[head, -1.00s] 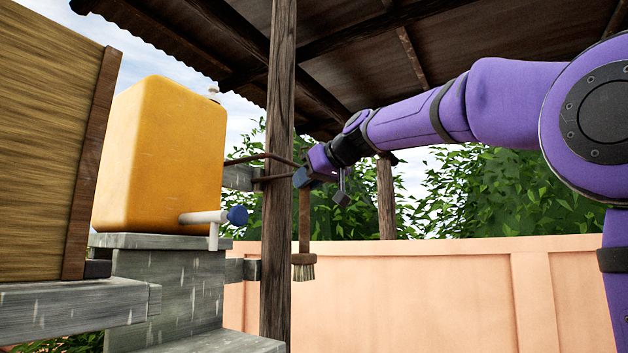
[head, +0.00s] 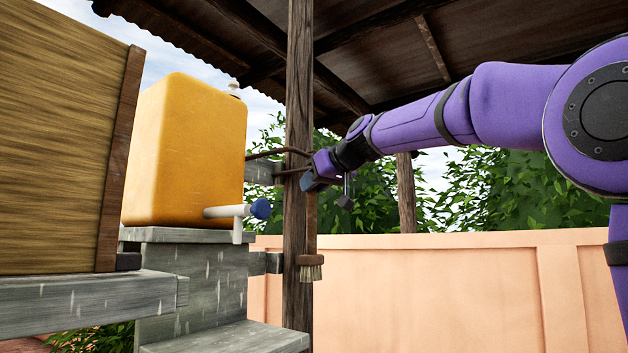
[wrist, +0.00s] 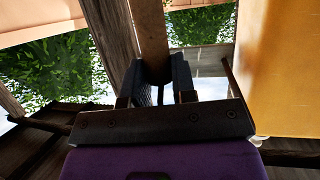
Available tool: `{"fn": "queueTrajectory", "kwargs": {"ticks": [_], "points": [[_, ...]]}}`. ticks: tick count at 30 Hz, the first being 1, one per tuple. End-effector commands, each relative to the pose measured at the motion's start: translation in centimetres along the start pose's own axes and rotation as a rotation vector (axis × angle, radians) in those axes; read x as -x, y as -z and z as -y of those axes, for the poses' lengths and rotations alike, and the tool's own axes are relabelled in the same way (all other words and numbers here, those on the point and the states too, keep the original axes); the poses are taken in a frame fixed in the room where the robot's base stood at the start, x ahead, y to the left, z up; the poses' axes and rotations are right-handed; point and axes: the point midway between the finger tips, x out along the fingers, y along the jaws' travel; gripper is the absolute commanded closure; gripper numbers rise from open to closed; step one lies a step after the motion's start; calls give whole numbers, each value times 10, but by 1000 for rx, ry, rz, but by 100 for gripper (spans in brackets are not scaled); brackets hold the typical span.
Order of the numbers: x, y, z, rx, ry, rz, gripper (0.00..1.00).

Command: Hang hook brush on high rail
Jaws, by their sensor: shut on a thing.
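The hook brush (head: 311,260) hangs upright, bristles down, with its wooden handle in my gripper (head: 316,180). In the wrist view the handle (wrist: 152,38) runs between the two fingers of my gripper (wrist: 162,78), which are shut on it. The hook end of the brush is hidden or too small to make out. Thin dark rods (head: 268,154) reach left from the gripper area, beside the wooden post (head: 299,110); they look like the rail, but I cannot tell whether the brush touches them.
The wooden post stands right behind the brush in the head view. A yellow tank (head: 185,150) with a blue-tipped tap (head: 260,209) sits on a grey stand (head: 190,285) to the left. A low pinkish wall (head: 430,285) runs behind. A roof (head: 380,60) is overhead.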

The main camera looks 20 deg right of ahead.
Motion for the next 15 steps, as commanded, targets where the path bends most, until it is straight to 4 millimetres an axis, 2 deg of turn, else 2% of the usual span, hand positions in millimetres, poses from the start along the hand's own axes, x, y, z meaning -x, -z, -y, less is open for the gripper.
{"fn": "queueTrajectory", "kwargs": {"ticks": [10,11,14,15], "points": [[0,-1,0,0,0,-1,99],[0,-1,0,0,0,-1,68],[0,-1,0,0,0,-1,45],[0,-1,0,0,0,-1,45]]}}
